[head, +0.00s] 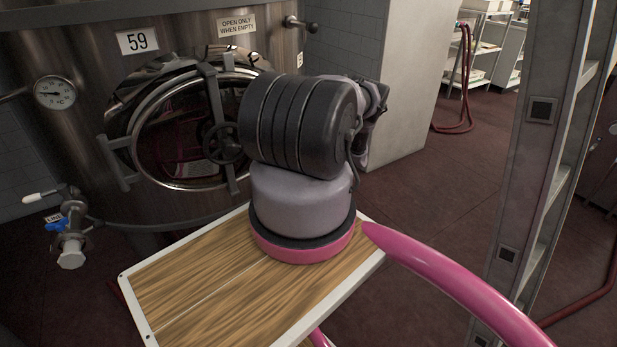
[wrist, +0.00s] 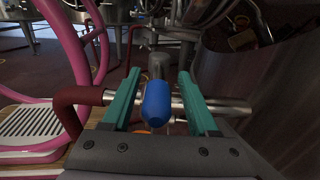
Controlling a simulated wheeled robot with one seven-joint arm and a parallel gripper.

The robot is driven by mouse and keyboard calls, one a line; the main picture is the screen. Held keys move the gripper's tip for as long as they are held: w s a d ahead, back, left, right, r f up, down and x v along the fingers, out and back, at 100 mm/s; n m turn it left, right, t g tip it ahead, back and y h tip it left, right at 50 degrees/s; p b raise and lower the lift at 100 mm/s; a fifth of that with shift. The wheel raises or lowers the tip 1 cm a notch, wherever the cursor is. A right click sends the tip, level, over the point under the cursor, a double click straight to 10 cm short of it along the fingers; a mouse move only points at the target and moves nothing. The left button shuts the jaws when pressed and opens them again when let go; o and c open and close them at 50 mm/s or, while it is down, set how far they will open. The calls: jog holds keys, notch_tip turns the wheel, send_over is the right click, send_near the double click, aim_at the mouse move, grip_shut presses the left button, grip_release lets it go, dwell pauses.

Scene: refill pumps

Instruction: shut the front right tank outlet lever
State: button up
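In the wrist view a blue lever grip (wrist: 157,100) lies between the two teal fingers of my gripper (wrist: 160,105). A gap shows on both sides of it, so my gripper is open around it and not closed on it. A grey metal stem (wrist: 157,66) rises behind the grip, and a steel pipe (wrist: 228,108) runs across behind the fingers. In the head view my gripper is out of sight. An outlet valve with a small blue handle (head: 57,226) sits low on tank 59 (head: 75,130). I cannot tell whether this is the valve at my gripper.
A dark red hose (wrist: 66,110) joins pipework just left of my fingers. A curved tank wall (wrist: 275,85) stands close on the right. In the head view a round manway (head: 165,150) is at the tank's front, and a metal ladder-like frame (head: 525,150) stands at right.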

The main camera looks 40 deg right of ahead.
notch_tip(320, 180, up, 10)
dwell(0.5)
dwell(0.4)
